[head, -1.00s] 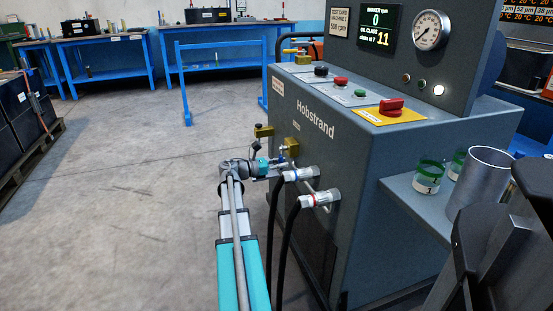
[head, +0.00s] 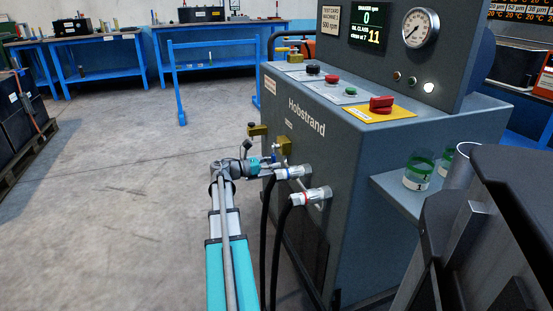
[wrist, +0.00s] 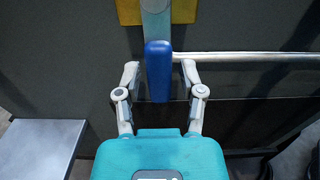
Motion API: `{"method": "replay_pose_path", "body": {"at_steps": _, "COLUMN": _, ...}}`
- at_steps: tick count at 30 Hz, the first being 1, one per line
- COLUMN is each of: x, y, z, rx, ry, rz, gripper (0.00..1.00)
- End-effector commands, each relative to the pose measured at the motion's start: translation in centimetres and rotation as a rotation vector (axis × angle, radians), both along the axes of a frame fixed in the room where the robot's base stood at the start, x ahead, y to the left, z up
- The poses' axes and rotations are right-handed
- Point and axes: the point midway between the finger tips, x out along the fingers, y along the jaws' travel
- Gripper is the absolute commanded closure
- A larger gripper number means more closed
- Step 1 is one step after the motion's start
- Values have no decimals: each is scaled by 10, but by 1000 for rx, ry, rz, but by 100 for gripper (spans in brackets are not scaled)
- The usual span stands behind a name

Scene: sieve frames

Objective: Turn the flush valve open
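The flush valve shows in the wrist view as a blue lever handle (wrist: 158,72) below a pale stem and a yellow block (wrist: 183,11). The handle points down towards my gripper (wrist: 160,68). The two fingers stand open, one on each side of the handle, with a small gap at each side. In the head view my gripper (head: 266,168) is at the side of the grey Hobstrand machine (head: 335,160), beside a brass block (head: 284,146). The handle is small and partly hidden there.
Two hose fittings (head: 311,196) with black hoses stick out close to the right of my gripper. Another brass valve (head: 257,131) sits further along. A horizontal pipe (wrist: 250,57) runs right of the handle. The floor (head: 120,200) to the left is clear.

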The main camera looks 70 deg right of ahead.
Motion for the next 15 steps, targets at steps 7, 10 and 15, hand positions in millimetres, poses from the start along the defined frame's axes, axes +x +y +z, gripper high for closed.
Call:
{"method": "replay_pose_path", "body": {"at_steps": 7, "x": -2, "y": -1, "z": 0, "rx": -1, "ry": -1, "rz": -2, "gripper": 37}}
{"method": "replay_pose_path", "body": {"at_steps": 10, "x": -2, "y": -1, "z": 0, "rx": -1, "ry": -1, "rz": -2, "gripper": 37}}
{"method": "replay_pose_path", "body": {"at_steps": 15, "x": 1, "y": 1, "z": 0, "rx": -1, "ry": -1, "rz": -2, "gripper": 37}}
